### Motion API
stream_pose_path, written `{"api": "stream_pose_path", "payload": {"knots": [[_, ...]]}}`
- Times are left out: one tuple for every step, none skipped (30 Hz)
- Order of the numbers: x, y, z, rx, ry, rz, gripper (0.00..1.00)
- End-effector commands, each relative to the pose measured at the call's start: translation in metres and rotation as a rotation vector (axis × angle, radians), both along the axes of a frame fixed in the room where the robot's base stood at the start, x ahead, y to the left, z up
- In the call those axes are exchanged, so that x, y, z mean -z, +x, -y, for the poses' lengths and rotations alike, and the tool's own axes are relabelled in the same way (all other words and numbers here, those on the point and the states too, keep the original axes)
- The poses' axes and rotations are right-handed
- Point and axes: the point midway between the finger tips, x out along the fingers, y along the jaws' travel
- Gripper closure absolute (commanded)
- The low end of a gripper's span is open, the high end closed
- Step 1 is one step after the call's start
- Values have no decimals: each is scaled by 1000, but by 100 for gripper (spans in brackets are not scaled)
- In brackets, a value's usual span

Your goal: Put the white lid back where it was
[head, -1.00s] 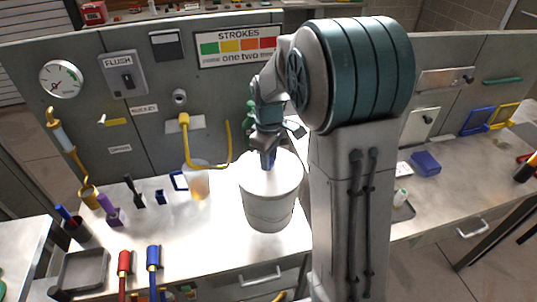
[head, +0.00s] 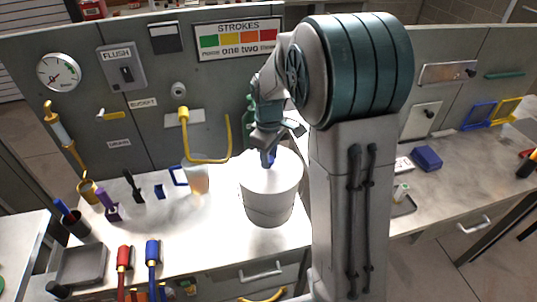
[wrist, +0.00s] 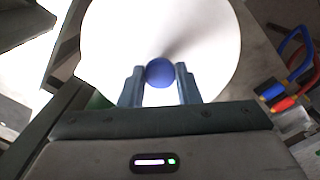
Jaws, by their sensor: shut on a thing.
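The white lid (head: 285,170) lies over the top of a white bucket (head: 268,206) on the bench. In the wrist view the lid (wrist: 165,30) fills the upper middle as a bright white disc. Its round blue knob (wrist: 160,72) sits between my two fingers. My gripper (wrist: 160,85) is shut on this knob. In the head view my gripper (head: 268,158) comes down onto the lid from above. Whether the lid is seated on the rim all round cannot be told, as my arm covers part of it.
A translucent jug (head: 197,180) with a blue handle stands left of the bucket, under a yellow pipe (head: 229,138). A grey panel (head: 140,125) rises behind. Red (head: 123,258) and blue (head: 152,255) handles stand at the front edge. The bench between is clear.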

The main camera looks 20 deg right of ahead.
Motion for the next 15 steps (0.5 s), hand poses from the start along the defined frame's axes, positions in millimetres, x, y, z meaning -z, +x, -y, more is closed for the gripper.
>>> {"api": "stream_pose_path", "payload": {"knots": [[2,0,0,0,0,0,100],[2,0,0,0,0,0,100],[3,0,0,0,0,0,100],[3,0,0,0,0,0,68],[2,0,0,0,0,0,59],[2,0,0,0,0,0,48],[2,0,0,0,0,0,45],[2,0,0,0,0,0,45],[2,0,0,0,0,0,45],[2,0,0,0,0,0,45],[2,0,0,0,0,0,45],[2,0,0,0,0,0,45],[3,0,0,0,0,0,45],[2,0,0,0,0,0,45],[2,0,0,0,0,0,45]]}}
